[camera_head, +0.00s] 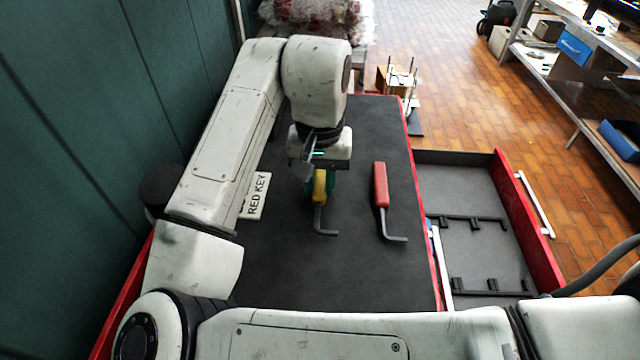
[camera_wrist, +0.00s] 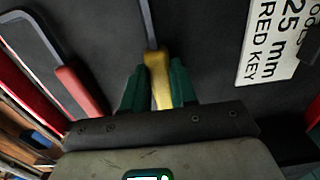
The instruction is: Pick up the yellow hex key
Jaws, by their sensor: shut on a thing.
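The yellow hex key (camera_head: 319,188) has a yellow handle and a grey bent shaft, and lies in line with my gripper over the dark cabinet top. My gripper (camera_head: 318,192) has green fingers on both sides of the yellow handle. In the wrist view the fingers of my gripper (camera_wrist: 158,88) are shut on the handle of the yellow hex key (camera_wrist: 160,80), with its grey shaft running up from it. I cannot tell whether the key touches the surface.
A red-handled hex key (camera_head: 380,186) lies to the right; it also shows in the wrist view (camera_wrist: 80,92). A white label (camera_head: 257,196) reading "RED KEY" lies to the left. An open drawer (camera_head: 480,160) with black holders stands right of the dark cabinet top (camera_head: 345,265).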

